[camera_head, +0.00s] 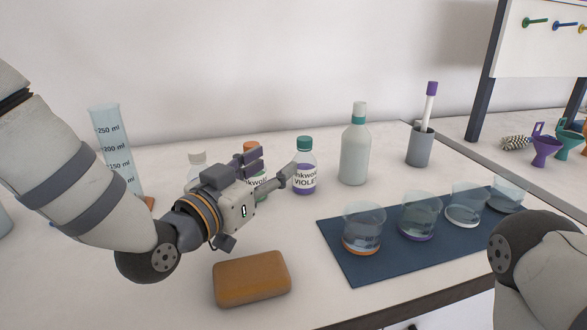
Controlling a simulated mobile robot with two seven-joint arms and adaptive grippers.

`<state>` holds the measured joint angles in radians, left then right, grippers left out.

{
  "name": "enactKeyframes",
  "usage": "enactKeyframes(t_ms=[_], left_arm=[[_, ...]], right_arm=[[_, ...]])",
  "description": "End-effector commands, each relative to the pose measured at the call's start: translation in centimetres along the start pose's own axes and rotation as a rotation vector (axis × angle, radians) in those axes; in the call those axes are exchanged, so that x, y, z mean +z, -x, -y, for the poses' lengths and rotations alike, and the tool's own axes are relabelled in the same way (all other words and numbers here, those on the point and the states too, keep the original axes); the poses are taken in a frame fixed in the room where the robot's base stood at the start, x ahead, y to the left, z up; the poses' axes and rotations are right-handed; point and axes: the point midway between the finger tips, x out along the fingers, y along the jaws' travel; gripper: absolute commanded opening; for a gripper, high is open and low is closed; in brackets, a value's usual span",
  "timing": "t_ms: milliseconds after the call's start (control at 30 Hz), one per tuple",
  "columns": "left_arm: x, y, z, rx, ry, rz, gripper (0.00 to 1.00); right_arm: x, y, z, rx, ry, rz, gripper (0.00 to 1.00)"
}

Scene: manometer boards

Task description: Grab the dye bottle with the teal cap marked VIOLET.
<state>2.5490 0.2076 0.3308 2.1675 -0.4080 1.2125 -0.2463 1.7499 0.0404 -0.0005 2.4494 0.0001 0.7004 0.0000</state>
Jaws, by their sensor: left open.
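The dye bottle with the teal cap (304,166) stands upright on the white table. Its label reads VIOLET and violet liquid shows around the label. My left gripper (272,170) is open just to the left of this bottle, with its fingers pointing toward it. I cannot tell whether a finger touches the bottle. Behind the gripper, a bottle with an orange cap (254,147) is mostly hidden. A bottle with a white cap (197,158) is partly hidden farther left. My right arm shows at the lower right, but its gripper is outside the view.
A tan sponge-like block (252,278) lies in front of my left gripper. Several clear cups stand on a dark blue mat (347,264) at the right. A tall pale bottle (354,150), a grey pen cup (420,147) and a measuring cylinder (115,150) stand farther back.

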Motion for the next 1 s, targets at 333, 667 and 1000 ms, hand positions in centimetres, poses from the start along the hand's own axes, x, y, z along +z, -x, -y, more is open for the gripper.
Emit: enactKeyframes(t_ms=[333,667,1000], left_arm=[[0.4,-6.2,-0.1,0.003,-0.012,0.004,0.48],[-0.4,-11.4,-0.5,0.003,-0.01,0.003,0.48],[-0.8,-12.0,-0.5,0.003,-0.011,0.002,0.34]], right_arm=[[0.8,-1.2,0.0,0.001,0.0,0.038,0.4],[1.2,-1.8,0.0,0.002,0.001,0.056,0.4],[1.3,-1.8,0.0,0.002,0.001,0.057,0.4]])
